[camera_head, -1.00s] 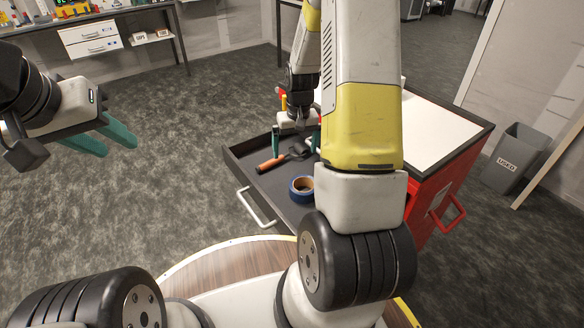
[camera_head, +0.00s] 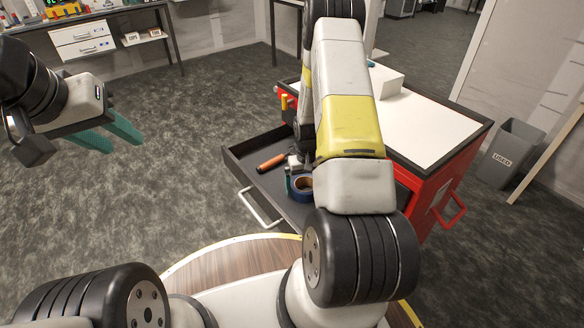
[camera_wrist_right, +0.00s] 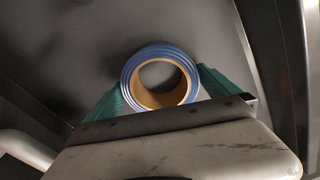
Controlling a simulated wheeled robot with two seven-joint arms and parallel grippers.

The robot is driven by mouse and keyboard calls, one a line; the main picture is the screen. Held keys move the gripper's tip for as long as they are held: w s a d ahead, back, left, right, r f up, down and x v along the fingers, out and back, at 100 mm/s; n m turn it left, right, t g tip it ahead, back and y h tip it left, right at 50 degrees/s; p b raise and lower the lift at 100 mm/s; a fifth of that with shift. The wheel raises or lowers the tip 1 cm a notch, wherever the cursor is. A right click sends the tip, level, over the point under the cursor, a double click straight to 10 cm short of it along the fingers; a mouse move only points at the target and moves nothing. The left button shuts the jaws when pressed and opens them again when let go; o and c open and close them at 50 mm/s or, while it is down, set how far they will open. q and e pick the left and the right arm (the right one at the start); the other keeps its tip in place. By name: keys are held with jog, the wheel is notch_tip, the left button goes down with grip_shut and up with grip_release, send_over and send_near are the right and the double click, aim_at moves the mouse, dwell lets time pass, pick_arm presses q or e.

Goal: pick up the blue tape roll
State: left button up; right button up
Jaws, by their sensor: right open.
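The blue tape roll (camera_head: 301,186) has a tan core and lies in the open dark drawer (camera_head: 262,188) of the red cart. In the right wrist view the blue tape roll (camera_wrist_right: 160,78) sits between the two green fingers of my right gripper (camera_wrist_right: 160,88), which is open around it. Whether the fingers touch the roll I cannot tell. In the head view my right arm hides much of the right gripper (camera_head: 298,184). My left gripper (camera_head: 108,134) is open and empty, in the air at the left, far from the drawer.
An orange-handled tool (camera_head: 271,162) lies in the drawer behind the roll. The red cart (camera_head: 436,186) has a white top with a white box (camera_head: 386,80) on it. The drawer's front handle (camera_head: 258,208) sticks out. A grey bin (camera_head: 510,152) stands at the right.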

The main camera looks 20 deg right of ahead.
jog(key=shift+f, duration=0.35)
jog(key=c, duration=1.1)
jog(key=shift+c, duration=0.2)
